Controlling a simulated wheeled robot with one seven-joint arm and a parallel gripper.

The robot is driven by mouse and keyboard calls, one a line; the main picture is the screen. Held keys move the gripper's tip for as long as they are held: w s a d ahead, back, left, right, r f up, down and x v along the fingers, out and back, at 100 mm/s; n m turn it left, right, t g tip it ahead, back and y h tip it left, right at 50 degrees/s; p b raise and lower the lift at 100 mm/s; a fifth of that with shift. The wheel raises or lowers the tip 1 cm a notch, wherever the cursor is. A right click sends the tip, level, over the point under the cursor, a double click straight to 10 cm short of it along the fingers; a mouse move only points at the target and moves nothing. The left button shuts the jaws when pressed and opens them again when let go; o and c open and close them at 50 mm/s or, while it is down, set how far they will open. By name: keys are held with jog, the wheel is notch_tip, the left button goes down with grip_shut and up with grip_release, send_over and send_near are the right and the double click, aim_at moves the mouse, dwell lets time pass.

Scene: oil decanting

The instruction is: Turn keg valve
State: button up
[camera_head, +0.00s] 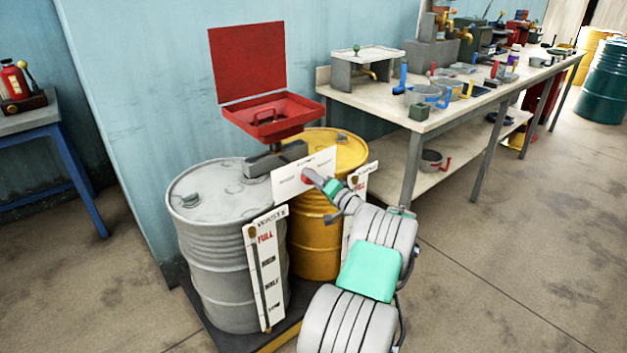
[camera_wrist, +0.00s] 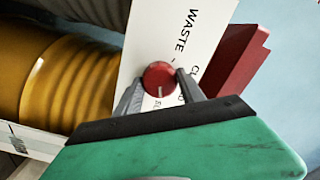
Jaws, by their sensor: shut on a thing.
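The keg valve is a round red knob (camera_wrist: 159,79) with a white mark, set on a white label plate (camera_wrist: 185,32) that reads "WASTE". In the head view the plate (camera_head: 283,187) stands in front of the gap between a grey drum (camera_head: 200,215) and a yellow drum (camera_head: 315,240). My gripper (camera_wrist: 158,88) is shut on the knob, one finger on each side of it. In the head view my gripper (camera_head: 310,178) reaches the plate from the right, and the knob is partly hidden behind it.
A red open box with a raised lid (camera_head: 248,62) sits above the drums. White level gauges stand at the grey drum (camera_head: 265,270) and beside the yellow one (camera_head: 362,180). A long workbench (camera_head: 430,122) with pots and tools runs along the wall.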

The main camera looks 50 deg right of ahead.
jog(key=shift+c, duration=1.4)
jog(key=shift+f+b, duration=0.1)
jog(key=shift+b, duration=0.4)
jog(key=n+b, duration=1.3)
jog(key=b, duration=0.6)
jog(key=shift+n, duration=0.3)
jog(key=o, duration=1.4)
jog(key=shift+c, duration=0.2)
